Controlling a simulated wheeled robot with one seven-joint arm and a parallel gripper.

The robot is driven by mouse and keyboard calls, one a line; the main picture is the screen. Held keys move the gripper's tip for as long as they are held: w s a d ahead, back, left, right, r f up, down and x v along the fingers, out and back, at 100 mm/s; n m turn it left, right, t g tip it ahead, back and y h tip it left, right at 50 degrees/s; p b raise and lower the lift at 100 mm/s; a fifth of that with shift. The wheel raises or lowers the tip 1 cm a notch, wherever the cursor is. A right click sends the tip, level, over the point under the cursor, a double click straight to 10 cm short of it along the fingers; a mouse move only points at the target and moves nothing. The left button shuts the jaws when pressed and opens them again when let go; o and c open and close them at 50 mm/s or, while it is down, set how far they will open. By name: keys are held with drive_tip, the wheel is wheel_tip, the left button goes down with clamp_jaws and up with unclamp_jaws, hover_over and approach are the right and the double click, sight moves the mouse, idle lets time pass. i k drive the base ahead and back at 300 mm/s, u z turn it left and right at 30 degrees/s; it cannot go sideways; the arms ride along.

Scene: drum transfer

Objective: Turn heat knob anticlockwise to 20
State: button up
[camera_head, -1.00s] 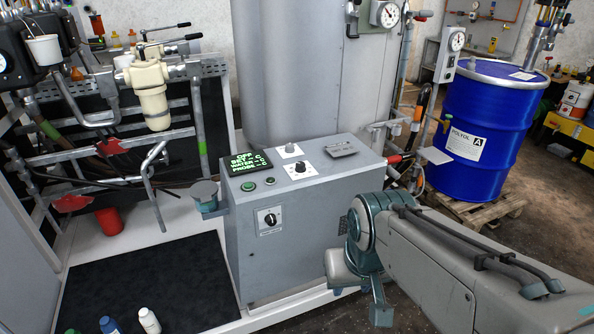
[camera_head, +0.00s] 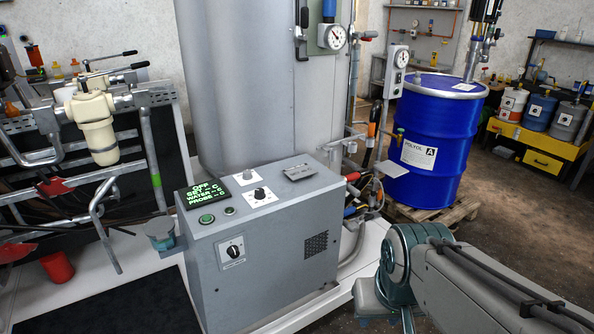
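A grey control box (camera_head: 262,262) stands left of centre in the head view. A dark knob on a white dial plate (camera_head: 260,194) sits on its top. A smaller pale knob on a white plate (camera_head: 248,176) is behind it. A black rotary switch (camera_head: 233,252) is on the front face. The labels are too small to read, so I cannot tell which is the heat knob. A display (camera_head: 208,192) with green text reads OFF on its top line. My arm comes in from the lower right, apart from the box; my gripper is not visible.
A blue drum (camera_head: 432,140) stands on a wooden pallet (camera_head: 437,213) behind my arm. Pipes and hoses lie between box and drum. A cup-like holder (camera_head: 162,237) juts from the box's left side. A red cup (camera_head: 57,267) is farther left. Floor at right is open.

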sight(259, 192)
drive_tip(key=z, duration=0.15)
drive_tip(key=i, duration=1.3)
drive_tip(key=u, duration=0.65)
